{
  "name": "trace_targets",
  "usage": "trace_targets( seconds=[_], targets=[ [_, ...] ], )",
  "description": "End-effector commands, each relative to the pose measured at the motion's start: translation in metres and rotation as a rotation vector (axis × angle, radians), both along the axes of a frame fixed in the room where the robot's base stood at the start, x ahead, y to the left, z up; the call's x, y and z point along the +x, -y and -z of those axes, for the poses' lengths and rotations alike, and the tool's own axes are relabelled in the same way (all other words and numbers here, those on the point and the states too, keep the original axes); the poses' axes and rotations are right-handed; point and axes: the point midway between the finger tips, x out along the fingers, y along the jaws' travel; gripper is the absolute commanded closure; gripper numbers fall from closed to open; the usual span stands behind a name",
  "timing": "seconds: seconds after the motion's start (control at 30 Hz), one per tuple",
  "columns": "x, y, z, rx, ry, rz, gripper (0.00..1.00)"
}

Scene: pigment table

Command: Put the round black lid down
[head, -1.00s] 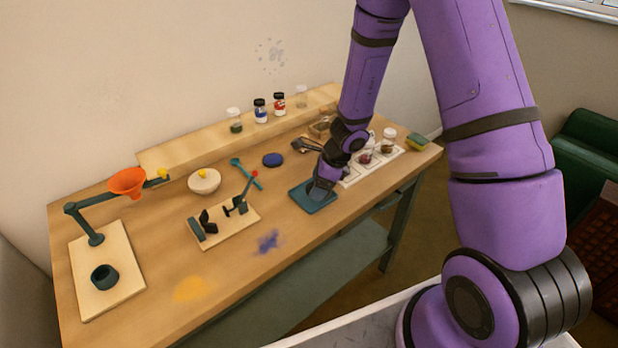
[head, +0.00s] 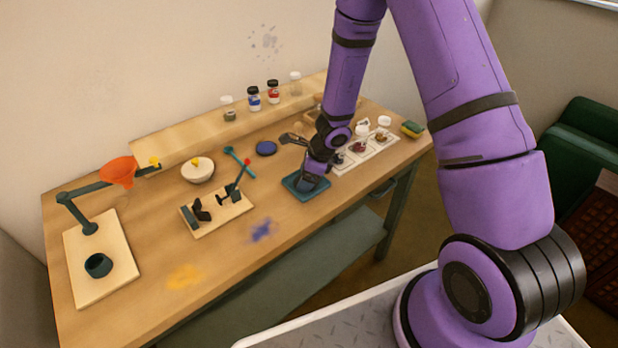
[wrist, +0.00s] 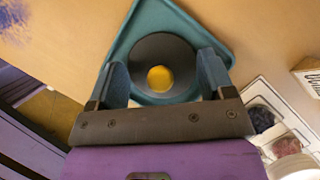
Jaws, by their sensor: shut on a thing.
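The round black lid (wrist: 146,55) shows in the wrist view as a dark disc with a yellow round spot at its middle. My gripper (wrist: 163,72) is shut on it, one finger on each side. Lid and gripper are over the teal square tray (wrist: 165,10), whose rim shows around them. In the head view my gripper (head: 308,181) points down over the teal tray (head: 290,186) near the table's front edge. The lid is hidden there behind the gripper. I cannot tell whether the lid touches the tray.
A white palette (head: 350,163) with jars is right of the tray. A wooden stand with a red-tipped lever (head: 215,216) is to the left. A dark blue disc (head: 266,148) lies behind. The table (head: 320,218) is bare in front of the tray.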

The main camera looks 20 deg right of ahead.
Motion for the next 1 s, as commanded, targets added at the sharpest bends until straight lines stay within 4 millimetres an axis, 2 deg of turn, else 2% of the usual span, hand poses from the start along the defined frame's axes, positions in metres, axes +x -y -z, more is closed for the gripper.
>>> trace_targets(
  seconds=[0.47, 0.5, 0.6, 1.0],
  targets=[
    [0.0006, -0.0002, 0.0053, 0.0, 0.0, 0.0, 0.47],
    [0.0006, -0.0002, 0.0053, 0.0, 0.001, 0.0, 0.18],
    [0.0, -0.0005, 0.0058, 0.0, -0.001, 0.0, 0.0],
    [-0.0044, -0.0021, 0.0083, 0.001, -0.011, -0.005, 0.0]
  ],
)
